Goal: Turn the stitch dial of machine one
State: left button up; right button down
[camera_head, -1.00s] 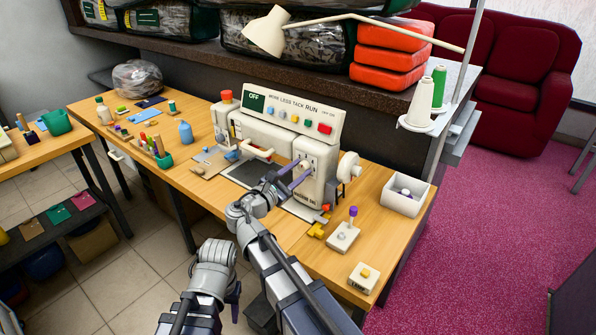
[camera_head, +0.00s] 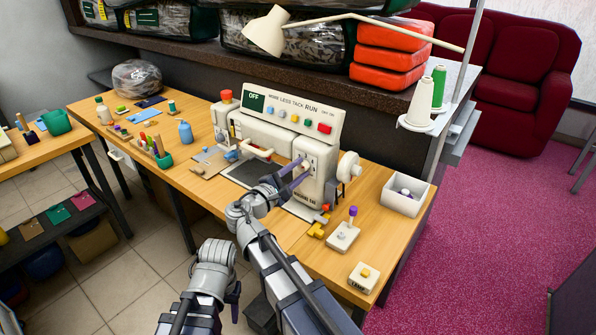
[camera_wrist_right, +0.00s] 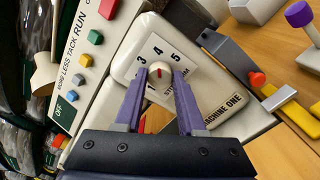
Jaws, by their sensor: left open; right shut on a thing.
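Machine one (camera_head: 318,185) is a cream sewing machine on the wooden table; its label shows in the right wrist view (camera_wrist_right: 222,112). Its stitch dial (camera_wrist_right: 160,69) is a round cream knob with a red mark, on a white plate numbered around it. The mark's upper end points roughly toward the 4; the 2 is not visible. My right gripper (camera_head: 303,169) is shut on the dial, with a purple finger on either side of it in the right wrist view (camera_wrist_right: 160,76). My left gripper (camera_head: 234,300) is open, low in front of the table, partly hidden by its arm.
A panel with coloured buttons (camera_head: 295,116) tops the machine, its display reading OFF. A white bin (camera_head: 405,196), a small box with a purple knob (camera_head: 344,238) and a yellow-button box (camera_head: 364,278) stand to the right. A blue bottle (camera_head: 185,132) stands left.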

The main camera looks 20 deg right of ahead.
dwell(0.4)
jog(key=c, duration=0.5)
grip_release()
jog(key=shift+s+a, duration=0.1)
